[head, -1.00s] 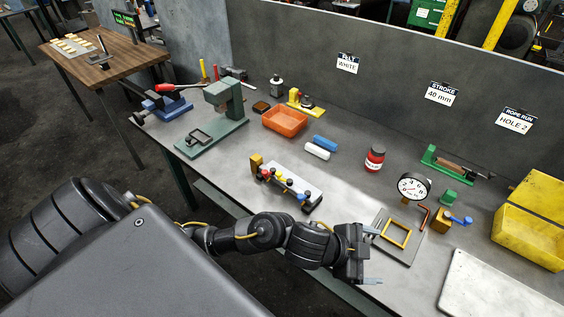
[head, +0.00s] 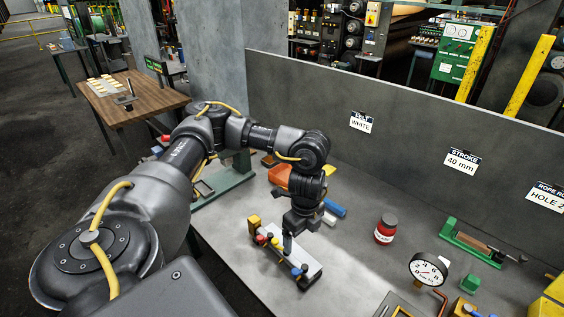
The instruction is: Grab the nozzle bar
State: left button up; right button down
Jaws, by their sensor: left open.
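The nozzle bar (head: 276,249) is a dark bar with a row of coloured knobs, red, yellow, black and blue. It lies along the front of a pale block (head: 306,262) on the bench, with a yellow-brown block at its left end. My left gripper (head: 288,247) is open and points down over the middle of the bar. Its fingers partly hide the bar and the pale block; I cannot tell whether they touch the bar. My right gripper is not in view.
A red jar (head: 386,229) stands to the right on clear grey bench top. A dial gauge (head: 428,270) stands farther right. A blue roll (head: 335,207) and an orange tray (head: 279,176) lie behind my gripper, partly hidden. A grey panel (head: 420,140) bounds the bench's back.

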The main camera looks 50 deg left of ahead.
pick_arm(q)
send_over(297, 257)
jog(key=d, duration=0.1)
notch_tip(297, 257, down, 5)
jog(key=shift+r, duration=0.1)
jog(key=shift+f, duration=0.45)
jog(key=shift+a+f, duration=0.25)
jog(key=shift+f, duration=1.05)
jog(key=shift+a+f, duration=0.25)
jog(key=shift+f, duration=1.05)
jog(key=shift+b, duration=0.3)
jog(key=shift+r, duration=0.1)
jog(key=c, duration=1.7)
